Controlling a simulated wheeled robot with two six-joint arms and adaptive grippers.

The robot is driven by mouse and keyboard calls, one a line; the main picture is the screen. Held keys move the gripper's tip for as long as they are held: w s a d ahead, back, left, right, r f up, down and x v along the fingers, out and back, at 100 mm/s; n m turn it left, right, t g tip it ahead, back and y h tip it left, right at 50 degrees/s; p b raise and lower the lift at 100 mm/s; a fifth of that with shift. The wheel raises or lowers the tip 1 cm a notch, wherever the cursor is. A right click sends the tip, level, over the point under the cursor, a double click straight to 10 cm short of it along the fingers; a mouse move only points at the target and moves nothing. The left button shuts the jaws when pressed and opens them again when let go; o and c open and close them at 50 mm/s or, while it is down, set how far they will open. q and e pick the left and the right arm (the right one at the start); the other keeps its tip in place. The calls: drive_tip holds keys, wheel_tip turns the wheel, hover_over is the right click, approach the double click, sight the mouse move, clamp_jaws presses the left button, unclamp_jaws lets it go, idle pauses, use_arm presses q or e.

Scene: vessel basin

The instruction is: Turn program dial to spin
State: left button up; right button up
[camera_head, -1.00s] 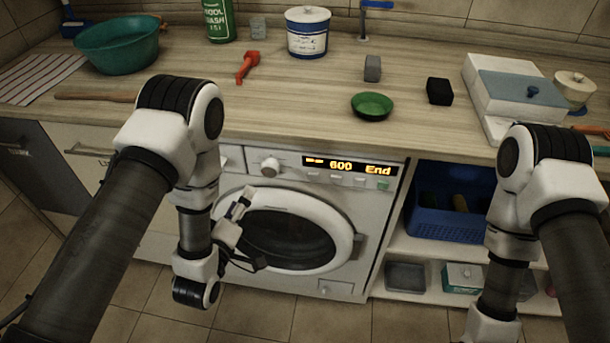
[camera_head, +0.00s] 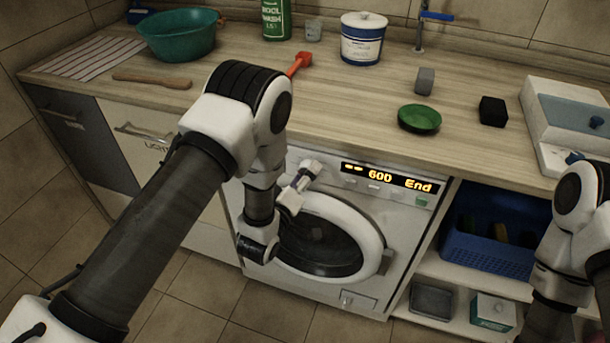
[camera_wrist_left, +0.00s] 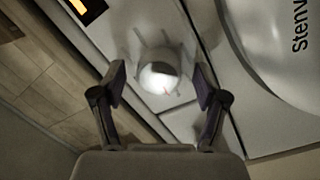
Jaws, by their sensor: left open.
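The washing machine (camera_head: 372,303) stands under the counter, with its round door closed. Its lit display (camera_head: 388,178) reads "600 End". The program dial (camera_head: 311,167) is a round white knob left of the display. My left gripper (camera_head: 303,182) is at the dial, partly hidden behind my own forearm. In the left wrist view the dial (camera_wrist_left: 158,75) lies between the two spread fingers of my left gripper (camera_wrist_left: 160,84), with space on both sides. The dial's pointer and markings are too blurred to read. My right arm is at the right edge, its gripper out of view.
On the counter (camera_head: 330,110) are a teal basin (camera_head: 178,40), a green bowl (camera_head: 419,119), a black block (camera_head: 492,111) and a white tub (camera_head: 362,45). A blue crate (camera_head: 485,250) sits on the shelf to the right. The floor in front is clear.

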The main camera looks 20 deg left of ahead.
use_arm(q)
drive_tip(key=c, duration=1.2)
drive_tip(key=shift+o, duration=0.2)
drive_tip(key=m, duration=0.4)
drive_tip(key=m+g, duration=0.1)
drive_tip(key=m, duration=0.3)
drive_tip(key=shift+r+y, duration=0.1)
drive_tip(key=shift+y, duration=0.3)
drive_tip(key=shift+m, duration=0.3)
drive_tip(key=o, duration=1.2)
drive_tip(key=shift+c, duration=0.2)
